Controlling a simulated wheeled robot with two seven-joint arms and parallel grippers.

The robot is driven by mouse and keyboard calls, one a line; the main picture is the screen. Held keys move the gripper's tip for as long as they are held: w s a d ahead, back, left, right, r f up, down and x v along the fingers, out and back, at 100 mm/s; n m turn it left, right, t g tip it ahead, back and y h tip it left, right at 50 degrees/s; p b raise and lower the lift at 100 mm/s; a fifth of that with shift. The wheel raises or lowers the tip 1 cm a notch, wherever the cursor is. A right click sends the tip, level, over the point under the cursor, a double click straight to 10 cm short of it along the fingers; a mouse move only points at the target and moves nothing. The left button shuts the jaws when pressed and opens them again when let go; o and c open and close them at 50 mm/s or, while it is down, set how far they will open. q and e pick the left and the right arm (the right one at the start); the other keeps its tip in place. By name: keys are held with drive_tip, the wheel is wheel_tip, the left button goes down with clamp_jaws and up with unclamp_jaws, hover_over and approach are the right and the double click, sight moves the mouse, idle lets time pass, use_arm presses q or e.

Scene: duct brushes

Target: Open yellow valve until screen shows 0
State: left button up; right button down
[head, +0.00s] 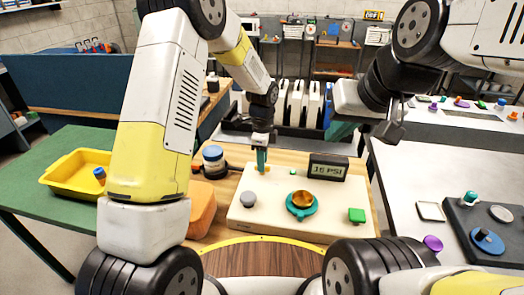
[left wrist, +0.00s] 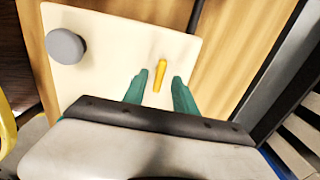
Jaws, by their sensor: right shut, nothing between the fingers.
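A cream panel (head: 240,215) lies on the wooden table. A small yellow valve handle (left wrist: 160,75) stands on it, with the grey knob (left wrist: 67,46) to its left. My left gripper (left wrist: 158,80) is open, its teal fingertips on either side of the handle with a gap at each side. In the head view my left gripper (head: 262,160) points down at the panel's back left and mostly hides the handle. The screen (head: 328,168) at the panel's back right seems to read 16 PSI. My right gripper (head: 340,132) is shut and empty, raised behind the screen.
The panel also holds a brass knob on a teal base (head: 302,203) and a green block (head: 356,215). A yellow tray (head: 75,180) stands on the green table.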

use_arm(q)
drive_tip(key=shift+f, duration=0.6)
clamp_jaws()
